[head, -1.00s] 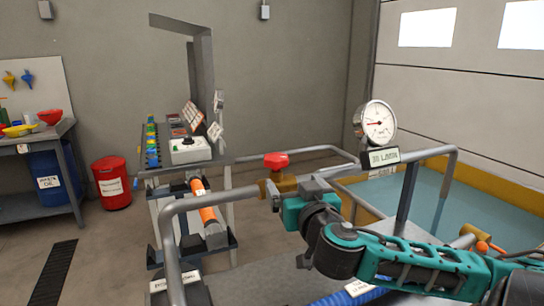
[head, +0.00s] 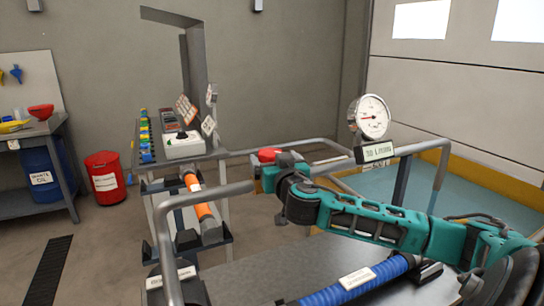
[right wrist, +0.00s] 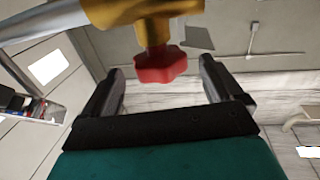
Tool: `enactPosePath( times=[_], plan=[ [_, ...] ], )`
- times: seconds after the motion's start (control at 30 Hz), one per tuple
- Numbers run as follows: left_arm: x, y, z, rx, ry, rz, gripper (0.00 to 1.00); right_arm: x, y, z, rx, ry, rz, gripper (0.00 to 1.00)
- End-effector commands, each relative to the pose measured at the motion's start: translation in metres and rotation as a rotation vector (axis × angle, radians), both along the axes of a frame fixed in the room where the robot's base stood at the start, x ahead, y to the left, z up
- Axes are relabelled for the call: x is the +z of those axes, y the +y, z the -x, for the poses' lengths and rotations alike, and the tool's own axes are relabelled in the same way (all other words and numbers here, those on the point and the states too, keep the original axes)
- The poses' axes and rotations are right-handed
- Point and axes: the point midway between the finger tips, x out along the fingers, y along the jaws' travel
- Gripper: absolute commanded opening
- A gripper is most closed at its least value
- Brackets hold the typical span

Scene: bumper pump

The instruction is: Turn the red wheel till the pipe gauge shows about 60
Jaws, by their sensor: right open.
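The red wheel (head: 268,154) sits on a brass valve on the pipe rail. In the head view my right gripper partly covers it. In the right wrist view the red wheel (right wrist: 158,66) hangs under the brass valve body (right wrist: 145,12), between my open fingers near their tips, with a gap on both sides. My right gripper (head: 266,170) is empty; its fingers are mostly hidden in the head view. The pipe gauge (head: 373,117) is a round white dial with a red needle pointing left; its numbers are too small to read. My left gripper is not in view.
A small sign (head: 377,152) hangs below the gauge. A blue hose (head: 340,287) lies on the grey surface in front. A cart with a switch box (head: 186,147) stands behind at left.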

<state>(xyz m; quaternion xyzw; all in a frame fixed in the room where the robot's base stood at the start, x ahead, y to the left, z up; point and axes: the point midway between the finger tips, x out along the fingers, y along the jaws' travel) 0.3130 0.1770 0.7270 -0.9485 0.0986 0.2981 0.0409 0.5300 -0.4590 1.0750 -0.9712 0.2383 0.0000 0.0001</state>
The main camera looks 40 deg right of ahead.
Motion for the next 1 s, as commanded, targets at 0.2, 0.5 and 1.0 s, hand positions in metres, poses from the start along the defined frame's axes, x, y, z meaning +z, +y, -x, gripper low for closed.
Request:
enactPosePath(
  times=[0.2, 0.5, 1.0],
  plan=[
    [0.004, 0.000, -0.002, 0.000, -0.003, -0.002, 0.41, 0.001, -0.009, -0.017, -0.001, -0.001, 0.000, 0.93],
    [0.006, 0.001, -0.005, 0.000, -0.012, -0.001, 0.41, -0.001, -0.010, -0.020, 0.001, 0.001, 0.000, 0.93],
    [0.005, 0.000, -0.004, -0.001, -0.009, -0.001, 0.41, 0.000, -0.010, -0.020, 0.001, 0.001, 0.000, 0.54]
  ],
)
